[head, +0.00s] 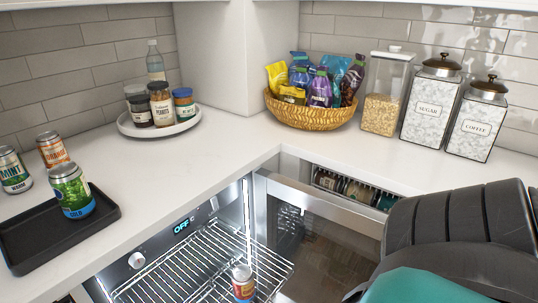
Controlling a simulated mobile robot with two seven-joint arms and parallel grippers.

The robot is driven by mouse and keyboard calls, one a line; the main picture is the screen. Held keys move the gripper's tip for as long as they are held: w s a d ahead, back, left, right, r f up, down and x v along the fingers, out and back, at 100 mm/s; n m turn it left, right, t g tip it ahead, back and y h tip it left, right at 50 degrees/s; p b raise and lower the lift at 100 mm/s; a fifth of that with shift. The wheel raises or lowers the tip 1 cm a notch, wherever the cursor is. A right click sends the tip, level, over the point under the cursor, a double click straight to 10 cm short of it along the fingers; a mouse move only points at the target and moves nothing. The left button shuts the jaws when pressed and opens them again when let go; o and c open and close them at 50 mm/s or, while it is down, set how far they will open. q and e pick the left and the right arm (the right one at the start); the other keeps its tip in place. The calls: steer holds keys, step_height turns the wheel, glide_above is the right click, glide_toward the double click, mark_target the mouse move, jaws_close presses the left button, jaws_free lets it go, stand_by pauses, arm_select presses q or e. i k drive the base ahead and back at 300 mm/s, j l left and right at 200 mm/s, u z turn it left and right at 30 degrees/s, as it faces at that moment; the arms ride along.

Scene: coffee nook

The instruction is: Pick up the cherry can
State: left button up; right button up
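A can with red, orange and blue on it (243,283) stands upright on the wire rack of the open oven, at the bottom of the head view. Its lower part is cut off by the frame edge and I cannot read its label. On the counter at the left are a silver and green can (13,170), an orange and silver can (53,149), and a green and blue can (72,192) on a black tray (28,236). I cannot make out the word cherry on any can. Neither gripper's fingers show.
The wire rack (190,262) juts out of the oven beside its open glass door (330,240). A round white tray of jars (190,122), a wicker basket of snacks (310,117) and canisters (432,100) stand behind. The middle counter is clear. A dark arm part of mine blocks the lower right.

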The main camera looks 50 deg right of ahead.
mark_target(243, 278)
steer(key=z, duration=1.4)
steer(key=i+j+u, duration=0.4)
steer(key=u, duration=0.2)
